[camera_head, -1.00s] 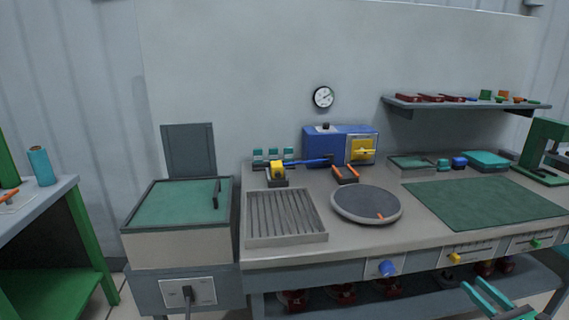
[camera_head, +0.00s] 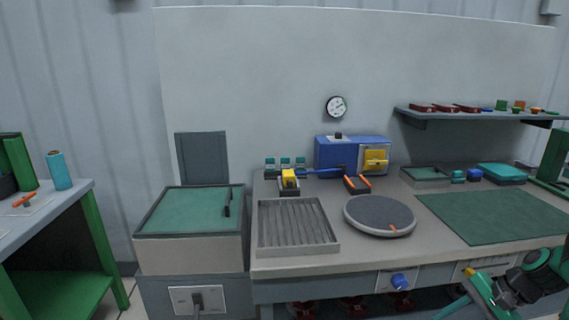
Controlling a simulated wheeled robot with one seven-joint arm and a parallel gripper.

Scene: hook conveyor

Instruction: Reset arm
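My gripper (camera_head: 456,300) is at the lower right of the head view, in front of the workbench (camera_head: 290,263) and its drawer fronts. Its teal fingers point down and to the left and show a gap between them. Nothing shows between the fingers, though the lower part of the gripper is cut off by the picture's edge. A dark and teal part of my arm (camera_head: 540,275) shows behind it at the right edge.
A grooved tray (camera_head: 297,228), a round grey turntable (camera_head: 380,215) and a green mat (camera_head: 490,216) lie on the bench. A blue machine (camera_head: 335,154) stands at the back. A green-topped box (camera_head: 187,210) stands left. A shelf (camera_head: 475,117) hangs above.

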